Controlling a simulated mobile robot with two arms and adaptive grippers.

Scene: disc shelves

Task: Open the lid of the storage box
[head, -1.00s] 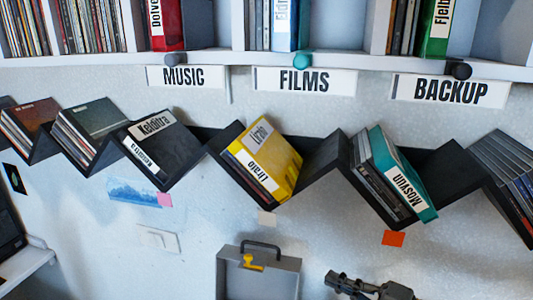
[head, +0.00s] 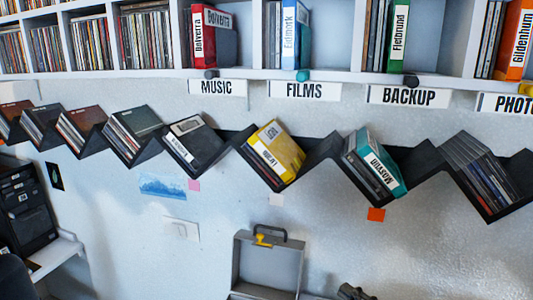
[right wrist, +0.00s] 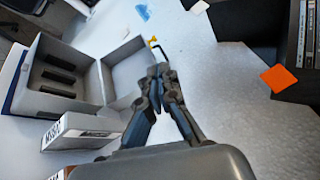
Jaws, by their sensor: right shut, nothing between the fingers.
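The storage box is grey. Its lid (head: 238,262) stands raised near the wall at the bottom of the head view, with a black handle (head: 264,229) and a yellow latch (head: 262,240). In the right wrist view the open box (right wrist: 38,103) is at the left, with dark slots inside, and the lid (right wrist: 122,72) stands up beside it. My right gripper (right wrist: 160,72) is shut and empty, appearing close to the lid's handle side; contact cannot be told. In the head view only a bit of it (head: 352,292) shows, right of the lid. My left gripper is out of view.
A black zigzag shelf (head: 322,150) with several disc cases runs along the wall above. A white shelf (head: 345,76) with labels is higher. A white labelled case (right wrist: 85,128) is before the box. An orange note (head: 376,215) is on the wall.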

